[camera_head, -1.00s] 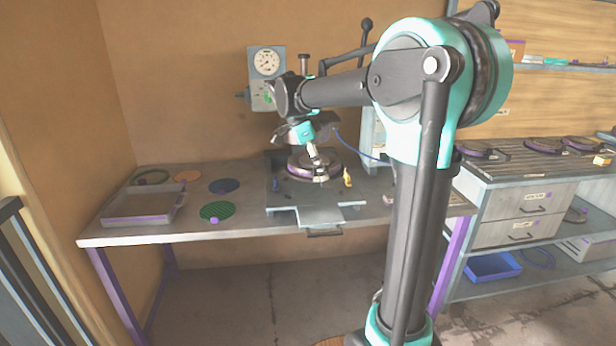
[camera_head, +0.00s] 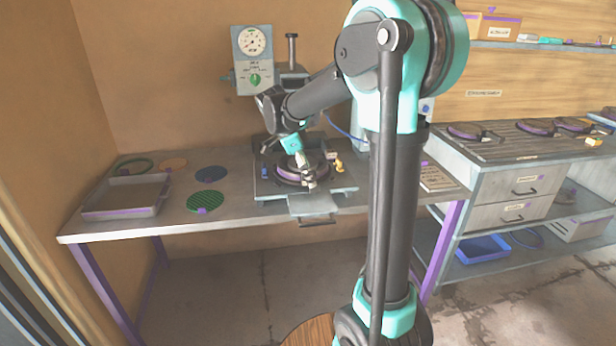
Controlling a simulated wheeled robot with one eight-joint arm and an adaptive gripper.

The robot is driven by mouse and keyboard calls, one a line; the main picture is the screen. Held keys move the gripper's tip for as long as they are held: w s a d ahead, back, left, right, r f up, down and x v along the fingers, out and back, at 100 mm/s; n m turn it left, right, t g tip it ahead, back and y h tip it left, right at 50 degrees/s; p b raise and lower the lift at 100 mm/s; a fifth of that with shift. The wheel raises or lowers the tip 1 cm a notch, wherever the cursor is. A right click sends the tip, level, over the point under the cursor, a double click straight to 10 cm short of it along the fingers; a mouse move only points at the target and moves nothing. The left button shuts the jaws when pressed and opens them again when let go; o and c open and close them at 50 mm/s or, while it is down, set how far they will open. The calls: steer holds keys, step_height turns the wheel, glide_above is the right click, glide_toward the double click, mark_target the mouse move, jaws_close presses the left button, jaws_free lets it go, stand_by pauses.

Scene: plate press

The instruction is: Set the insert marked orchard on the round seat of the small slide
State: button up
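My gripper (camera_head: 308,183) points down at the front right edge of a dark round insert with a purple rim (camera_head: 288,174). This insert lies on the grey slide (camera_head: 262,190) of the press on the left bench. I cannot tell whether the fingers are open or shut on it, or whether it sits flat in the round seat, which is hidden. Several similar dark inserts lie on the right counter, one of them a purple-rimmed disc (camera_head: 535,127). No orchard marking is readable on any insert.
A shallow grey tray (camera_head: 127,212) stands at the bench's left. Green (camera_head: 205,201), blue (camera_head: 211,175) and orange (camera_head: 173,164) discs lie between it and the press. The press has a gauge (camera_head: 252,41). Small yellow (camera_head: 339,163) and blue pieces flank the insert. My arm hides the middle right.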

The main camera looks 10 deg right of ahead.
steer(key=shift+f, duration=0.55)
steer(key=o, duration=1.6)
steer(key=v, duration=1.2)
steer(key=s+d+f+n+y, duration=0.1)
steer(key=s+d+f+n, duration=0.1)
steer(key=s+f+n, duration=0.1)
steer(key=s+d+f+n+t+y, duration=0.1)
steer(key=s+d+f+n, duration=0.1)
steer(key=f, duration=0.4)
steer(key=s+d+f+n+t, duration=0.1)
steer(key=s+d+f+n, duration=0.1)
steer(key=s+f+n, duration=0.2)
steer(key=shift+s+d+f+n+y, duration=0.2)
steer(key=shift+s+f, duration=0.15)
steer(key=shift+s, duration=0.1)
steer(key=shift+s+d+f+n+y, duration=0.2)
steer(key=shift+s+f, duration=0.1)
steer(key=shift+s, duration=0.1)
steer(key=s+d+f+n+t+y, duration=0.1)
steer(key=s+d+f+n+t, duration=0.1)
steer(key=s+f+n, duration=0.6)
steer(key=s+f, duration=0.2)
steer(key=s, duration=0.1)
steer(key=shift+s+f+y, duration=0.2)
steer(key=shift+f+y, duration=0.05)
steer(key=shift+y, duration=0.15)
